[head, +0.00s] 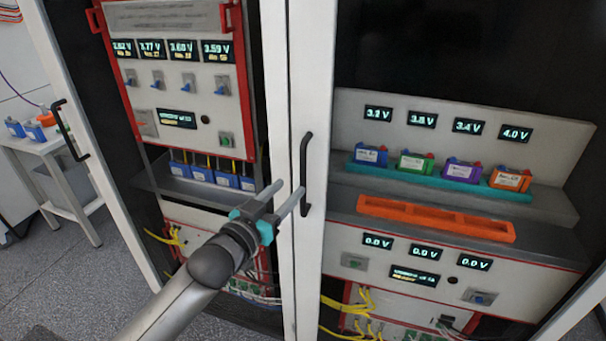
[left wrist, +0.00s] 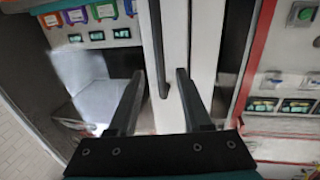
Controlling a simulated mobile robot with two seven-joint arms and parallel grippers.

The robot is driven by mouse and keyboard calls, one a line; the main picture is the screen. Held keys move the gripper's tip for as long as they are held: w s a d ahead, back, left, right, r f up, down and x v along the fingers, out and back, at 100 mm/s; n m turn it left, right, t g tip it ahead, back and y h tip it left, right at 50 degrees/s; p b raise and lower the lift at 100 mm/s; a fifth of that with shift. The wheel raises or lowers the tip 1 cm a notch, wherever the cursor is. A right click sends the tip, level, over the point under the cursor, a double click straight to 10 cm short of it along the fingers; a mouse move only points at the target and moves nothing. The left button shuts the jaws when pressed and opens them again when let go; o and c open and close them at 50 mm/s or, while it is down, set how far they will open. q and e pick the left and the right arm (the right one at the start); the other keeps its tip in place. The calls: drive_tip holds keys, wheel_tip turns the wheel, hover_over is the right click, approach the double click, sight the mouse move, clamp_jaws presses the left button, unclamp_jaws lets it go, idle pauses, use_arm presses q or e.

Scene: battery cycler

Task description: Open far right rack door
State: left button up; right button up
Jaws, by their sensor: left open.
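The right rack door (head: 312,250) has a white frame and a clear pane, and it looks closed. Its black vertical handle (head: 306,160) is on the left frame post. My left gripper (head: 292,188) is open, its two fingers pointing at the lower part of this handle. In the left wrist view, the handle (left wrist: 158,50) runs between the open fingers of the left gripper (left wrist: 160,73), and nothing is gripped. I cannot tell whether a finger touches the handle. My right gripper is out of view.
The left rack door has its own black handle (head: 68,130). Behind the right pane, several coloured batteries sit on a teal tray (head: 430,186) above an orange tray (head: 435,218). A white side table (head: 48,143) with batteries stands at the far left. Grey floor is clear beside it.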

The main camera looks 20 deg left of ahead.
sight(302, 176)
use_arm(q)
drive_tip(key=shift+x, duration=3.75)
drive_tip(key=shift+c, duration=0.4)
clamp_jaws()
